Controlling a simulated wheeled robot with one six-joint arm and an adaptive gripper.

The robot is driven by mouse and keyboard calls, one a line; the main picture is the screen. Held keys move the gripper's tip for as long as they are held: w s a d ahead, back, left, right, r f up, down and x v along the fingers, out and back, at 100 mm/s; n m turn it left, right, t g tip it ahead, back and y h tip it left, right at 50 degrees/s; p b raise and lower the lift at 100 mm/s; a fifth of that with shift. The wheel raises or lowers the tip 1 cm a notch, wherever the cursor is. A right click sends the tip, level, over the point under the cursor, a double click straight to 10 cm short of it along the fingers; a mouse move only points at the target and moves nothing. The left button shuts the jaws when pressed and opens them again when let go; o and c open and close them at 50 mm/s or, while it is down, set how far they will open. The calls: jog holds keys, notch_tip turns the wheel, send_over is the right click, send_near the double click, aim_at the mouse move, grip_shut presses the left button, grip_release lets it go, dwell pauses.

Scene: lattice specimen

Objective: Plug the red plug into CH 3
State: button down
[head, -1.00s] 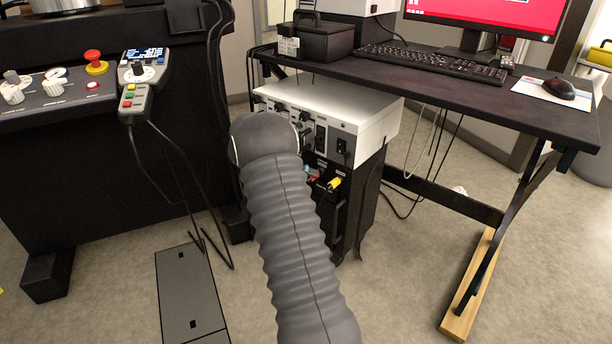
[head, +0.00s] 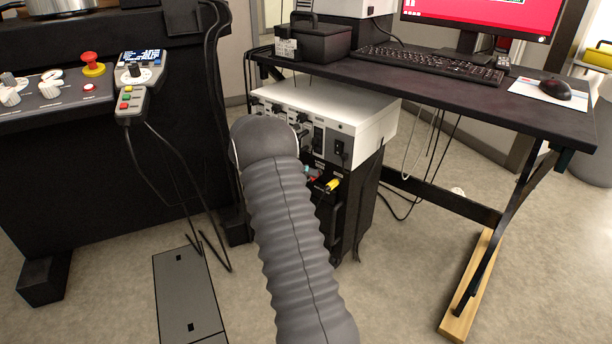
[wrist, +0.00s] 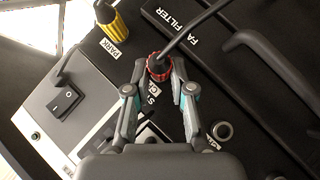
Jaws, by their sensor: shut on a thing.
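The red plug (wrist: 157,68) shows in the wrist view with a dark cable running off to the upper right. My gripper (wrist: 159,77) is shut on it, one finger on each side. A partly hidden white label lies just below the plug between the fingers; its channel number is not clear. I cannot tell whether the plug's tip is in a socket. An empty round socket (wrist: 222,131) lies right of my right finger. In the head view my arm hides most of the gripper and the plug.
A yellow plug (wrist: 114,24) stands beside the PARK label; it also shows in the head view (head: 332,185). A rocker switch (wrist: 67,102) is at left. A dark handle (wrist: 265,60) stands out at right. The desk (head: 450,95) overhangs the white-topped cabinet (head: 345,108).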

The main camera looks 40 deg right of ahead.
jog(key=shift+d, duration=0.1)
jog(key=c, duration=0.9)
grip_release()
jog(key=shift+d, duration=0.1)
jog(key=o, duration=0.5)
jog(key=shift+c, duration=0.2)
jog(key=shift+a, duration=0.2)
jog(key=shift+v, duration=2.45)
jog(key=shift+w, duration=0.1)
jog(key=v, duration=1.2)
